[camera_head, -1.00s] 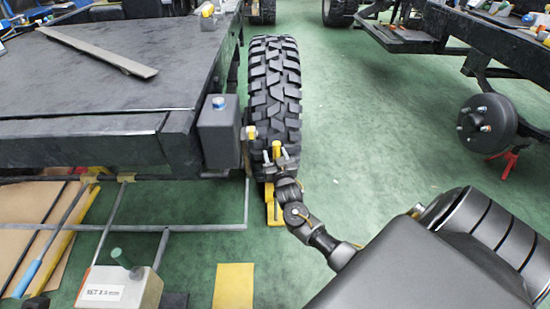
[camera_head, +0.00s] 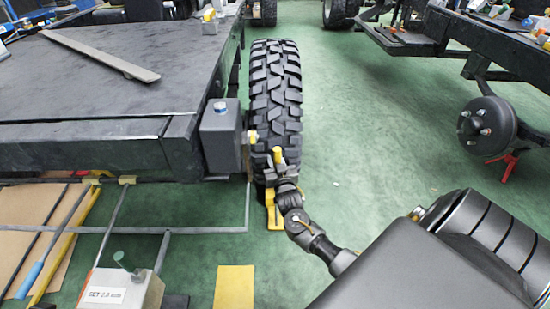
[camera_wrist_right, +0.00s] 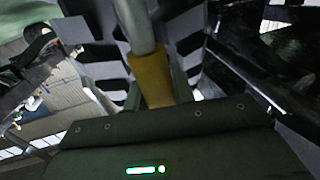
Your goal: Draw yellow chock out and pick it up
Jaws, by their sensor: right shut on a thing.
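The yellow chock (camera_head: 273,214) lies on the green floor at the near foot of a big black tyre (camera_head: 275,95). My right gripper (camera_head: 278,173) is in front of the tyre, above the chock, and hides part of it. It is shut on an upright handle with a yellow part (camera_head: 279,156), seemingly the chock's. The right wrist view shows this yellow part (camera_wrist_right: 151,78) and a grey rod (camera_wrist_right: 134,25) close in front of the wrist, with tyre tread behind. My left gripper is not in view.
A dark chassis frame with a grey box (camera_head: 220,135) stands left of the tyre. Grey floor rails (camera_head: 165,231) run at the lower left, near a labelled box (camera_head: 120,285). A yellow floor patch (camera_head: 234,287) lies in front. Green floor right of the tyre is clear.

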